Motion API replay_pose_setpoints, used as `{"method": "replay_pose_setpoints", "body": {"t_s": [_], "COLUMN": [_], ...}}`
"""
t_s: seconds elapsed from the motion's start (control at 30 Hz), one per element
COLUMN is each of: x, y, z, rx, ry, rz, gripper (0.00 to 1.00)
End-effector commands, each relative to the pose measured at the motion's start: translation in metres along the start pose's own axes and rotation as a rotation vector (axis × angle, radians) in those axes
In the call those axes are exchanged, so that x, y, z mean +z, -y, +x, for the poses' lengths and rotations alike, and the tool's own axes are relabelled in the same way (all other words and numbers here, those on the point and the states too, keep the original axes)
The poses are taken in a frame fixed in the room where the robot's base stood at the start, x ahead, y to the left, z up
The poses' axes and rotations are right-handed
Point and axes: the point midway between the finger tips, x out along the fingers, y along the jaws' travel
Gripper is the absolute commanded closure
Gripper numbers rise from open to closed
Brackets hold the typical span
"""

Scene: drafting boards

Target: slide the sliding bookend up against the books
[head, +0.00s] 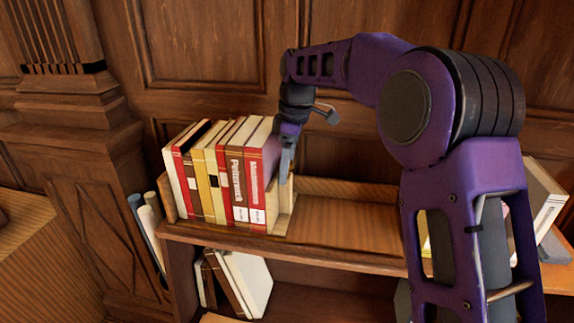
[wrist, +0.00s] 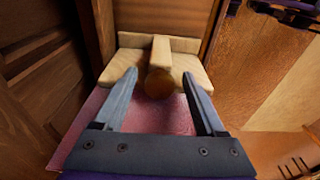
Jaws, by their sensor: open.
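A row of upright books (head: 212,180) with white, red, yellow and brown spines stands at the left of the shelf top. The pale wooden sliding bookend (head: 283,212) stands just right of the last red book; I cannot tell whether they touch. In the wrist view, the bookend (wrist: 133,64) has a central rib and a round brown knob (wrist: 159,84). My gripper (head: 287,168) is above and at the bookend, pointing down. In the wrist view, its open fingers (wrist: 160,75) lie on either side of the knob. A red book cover (wrist: 95,115) shows below.
The shelf top (head: 345,218) right of the bookend is bare until my arm hides it. More books (head: 545,200) stand at the far right, partly hidden. Other books (head: 240,280) are on the lower shelf. Panelled wood (head: 205,45) rises behind.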

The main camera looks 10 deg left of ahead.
Motion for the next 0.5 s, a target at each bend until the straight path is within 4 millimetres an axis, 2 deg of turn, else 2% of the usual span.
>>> {"method": "replay_pose_setpoints", "body": {"t_s": [0.17,0.5], "x": [0.001,0.001], "y": [-0.001,-0.001], "z": [-0.012,-0.053], "rx": [0.001,0.002], "ry": [0.000,0.000], "rz": [0.001,0.001], "gripper": [0.28,0.28]}}
